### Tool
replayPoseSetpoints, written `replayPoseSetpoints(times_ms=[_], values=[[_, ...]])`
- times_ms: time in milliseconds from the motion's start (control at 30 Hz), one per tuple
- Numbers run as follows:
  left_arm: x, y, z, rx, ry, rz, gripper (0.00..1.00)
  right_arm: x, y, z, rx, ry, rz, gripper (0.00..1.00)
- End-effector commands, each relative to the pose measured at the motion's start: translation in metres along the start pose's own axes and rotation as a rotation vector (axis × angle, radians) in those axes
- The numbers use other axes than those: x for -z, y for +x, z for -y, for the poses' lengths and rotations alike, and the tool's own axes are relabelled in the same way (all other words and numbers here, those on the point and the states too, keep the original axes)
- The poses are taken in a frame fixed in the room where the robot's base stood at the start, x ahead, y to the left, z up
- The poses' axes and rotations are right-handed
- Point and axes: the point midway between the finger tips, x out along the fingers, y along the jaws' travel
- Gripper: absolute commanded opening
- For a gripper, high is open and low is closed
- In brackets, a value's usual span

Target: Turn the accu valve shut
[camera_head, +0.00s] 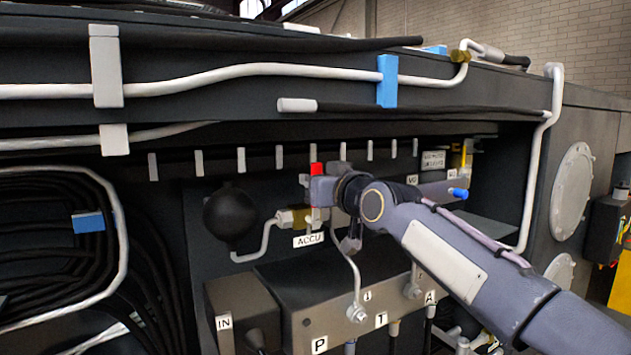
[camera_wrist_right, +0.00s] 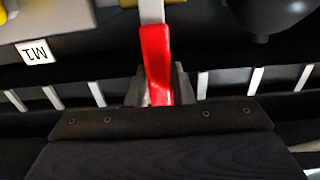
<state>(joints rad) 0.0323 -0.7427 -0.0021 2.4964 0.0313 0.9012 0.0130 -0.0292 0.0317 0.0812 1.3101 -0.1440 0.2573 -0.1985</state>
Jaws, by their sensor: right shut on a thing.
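The accu valve (camera_head: 291,217) has a brass-coloured body beside a black ball-shaped accumulator (camera_head: 230,214), with an ACCU label (camera_head: 308,240) below it. Its red handle (camera_head: 316,169) points up in the head view, and the red handle (camera_wrist_right: 155,62) also shows in the right wrist view. My right gripper (camera_head: 318,188) is at the handle, and in the right wrist view its fingers (camera_wrist_right: 156,88) are shut around the handle's red end. My wrist hides part of the valve's right side. My left gripper is in neither view.
A grey manifold block (camera_head: 335,300) with labels and pipe fittings lies below the valve. A curved pipe (camera_head: 345,262) runs close under my wrist. A blue-handled valve (camera_head: 458,193) is at the right. A dark beam (camera_head: 250,97) overhangs the recess.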

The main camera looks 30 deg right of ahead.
Motion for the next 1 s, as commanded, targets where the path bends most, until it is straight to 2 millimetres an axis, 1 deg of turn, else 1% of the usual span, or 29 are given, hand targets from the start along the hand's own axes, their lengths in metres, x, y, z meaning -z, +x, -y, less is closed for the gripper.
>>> replayPoseSetpoints(times_ms=[133,167,300,333,567,667,767,1000], values=[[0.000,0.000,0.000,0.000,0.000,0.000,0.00,-0.002,0.000,-0.001,-0.001,0.009,0.004,0.00],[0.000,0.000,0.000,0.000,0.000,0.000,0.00,-0.002,0.000,-0.001,-0.001,0.009,0.004,0.22],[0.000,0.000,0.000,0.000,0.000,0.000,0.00,-0.001,0.000,-0.001,-0.001,0.007,0.004,0.40],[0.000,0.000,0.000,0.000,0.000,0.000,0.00,-0.001,0.000,-0.001,-0.001,0.006,0.003,0.43],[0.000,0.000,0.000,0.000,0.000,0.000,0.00,-0.001,0.000,0.000,0.000,0.004,0.002,0.43],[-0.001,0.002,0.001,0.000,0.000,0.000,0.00,-0.001,-0.005,0.000,0.000,0.003,0.000,0.43],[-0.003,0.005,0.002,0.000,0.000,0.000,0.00,-0.001,-0.017,-0.001,-0.001,0.003,-0.002,0.43],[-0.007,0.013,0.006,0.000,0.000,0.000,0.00,-0.002,-0.059,0.000,-0.001,0.004,-0.001,0.43]])
